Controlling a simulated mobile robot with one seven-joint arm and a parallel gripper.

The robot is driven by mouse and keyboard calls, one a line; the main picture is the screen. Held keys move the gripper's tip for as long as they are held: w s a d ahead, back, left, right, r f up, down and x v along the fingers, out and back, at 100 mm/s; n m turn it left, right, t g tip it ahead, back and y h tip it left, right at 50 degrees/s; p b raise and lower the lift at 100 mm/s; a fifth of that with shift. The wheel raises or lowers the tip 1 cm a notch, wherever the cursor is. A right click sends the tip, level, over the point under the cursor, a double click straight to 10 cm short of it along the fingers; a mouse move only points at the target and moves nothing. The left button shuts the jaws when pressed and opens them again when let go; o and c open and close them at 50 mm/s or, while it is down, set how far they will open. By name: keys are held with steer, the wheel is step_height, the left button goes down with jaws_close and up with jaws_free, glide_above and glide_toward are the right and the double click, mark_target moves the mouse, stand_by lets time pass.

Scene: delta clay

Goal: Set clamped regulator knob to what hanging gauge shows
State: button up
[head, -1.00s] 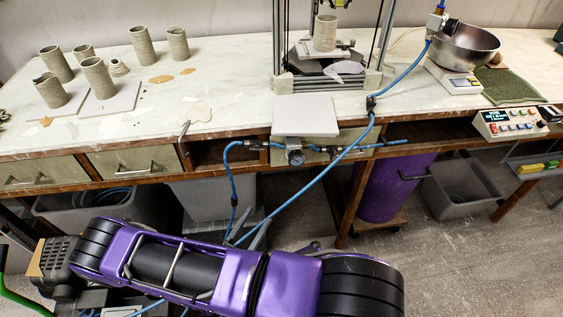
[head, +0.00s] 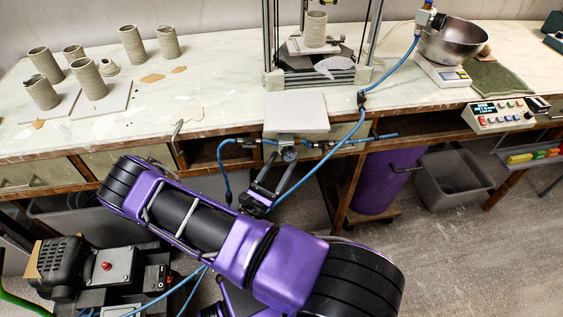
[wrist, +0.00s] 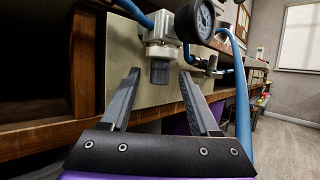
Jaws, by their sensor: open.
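The regulator (wrist: 160,40) is a silver-grey body with blue hose at its sides, mounted at the bench's front edge. Its dark grey ribbed knob (wrist: 160,71) points down. In the head view this gauge (head: 289,156) is small. My gripper (wrist: 160,78) is open, its two dark fingers spread either side of the knob in the picture; no contact shows. In the head view my gripper (head: 277,180) is just below the regulator.
A blue hose (head: 320,161) runs diagonally past the gripper's right side. A white board (head: 297,111) lies above on the bench. A small dark fitting (head: 362,98) hangs on the hose. A purple bin (head: 385,182) stands under the bench.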

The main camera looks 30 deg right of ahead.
steer(key=shift+w+d+r, duration=0.1)
steer(key=shift+w+d, duration=0.05)
steer(key=shift+d, duration=0.1)
jaws_close()
steer(key=shift+n+t+y, duration=0.4)
steer(key=shift+t+y, duration=0.1)
steer(key=shift+t, duration=0.1)
steer(key=shift+s+d+n+t+y+p, duration=0.15)
steer(key=shift+n+t+y+p, duration=0.65)
steer(key=shift+t+y, duration=0.45)
steer(key=shift+s+d+n+t+y+p, duration=0.1)
steer(key=shift+n+t+y+p, duration=0.35)
steer(key=shift+n+t+y, duration=0.75)
steer(key=shift+s+d+n+t+y+p, duration=0.15)
steer(key=shift+n+t+y+p, duration=0.7)
steer(key=shift+y, duration=0.7)
